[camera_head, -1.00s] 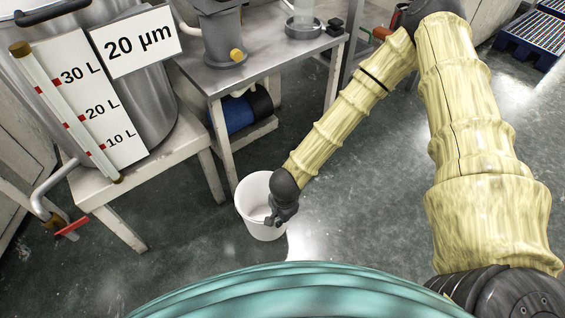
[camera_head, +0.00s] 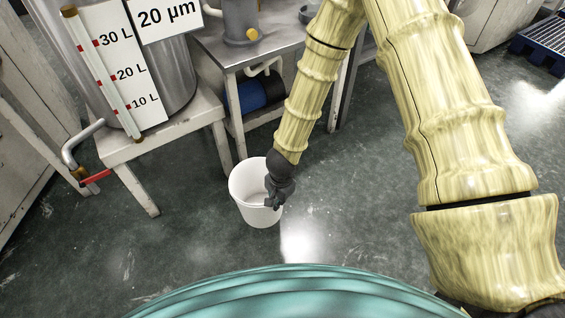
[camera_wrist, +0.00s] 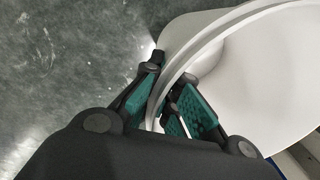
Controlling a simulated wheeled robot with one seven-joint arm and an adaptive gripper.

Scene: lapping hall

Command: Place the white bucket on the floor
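The white bucket (camera_head: 249,205) is roughly upright, mouth up, in front of the tank stand in the head view. My gripper (camera_head: 272,202) is at its right rim. In the wrist view the bucket (camera_wrist: 265,85) fills the right side, and its rim runs between the two green-padded fingers of my gripper (camera_wrist: 168,78), one outside and one inside. The gripper appears shut on the rim. The bucket looks empty. Its base shows against the floor (camera_head: 190,245), but I cannot tell whether it touches.
A steel tank (camera_head: 172,75) with a level scale stands on a white stand (camera_head: 185,130) at the left, its red-handled valve (camera_head: 96,177) sticking out. A steel bench (camera_head: 262,48) with a blue drum (camera_head: 240,97) beneath is behind. A blue pallet (camera_head: 540,38) lies far right. Floor in front is open.

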